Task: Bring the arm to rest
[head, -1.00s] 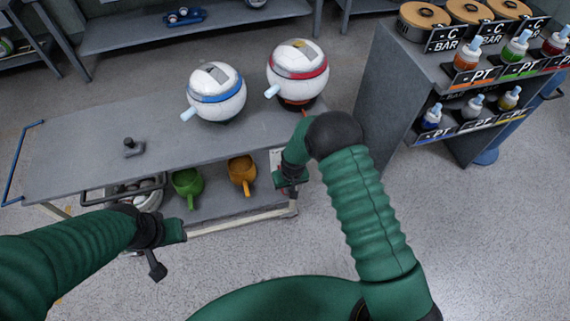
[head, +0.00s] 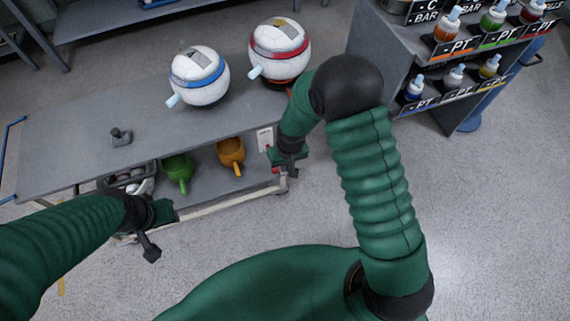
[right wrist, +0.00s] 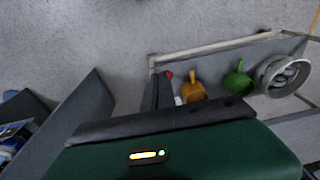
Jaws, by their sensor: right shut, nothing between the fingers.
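My right arm bends at a black elbow, and its gripper (head: 286,160) hangs shut and empty in front of the bench's right end, near the lower shelf. In the right wrist view its dark fingers (right wrist: 157,92) show close together with nothing between them. My left gripper (head: 156,226) is low in front of the bench's left part. Its fingers are too small and dark to tell open from shut.
The grey bench (head: 75,135) carries a blue-banded ball (head: 199,90), a red-banded ball (head: 280,62) and a small dark knob (head: 121,136). A green scoop (head: 178,168) and orange scoop (head: 231,152) are on its shelf.

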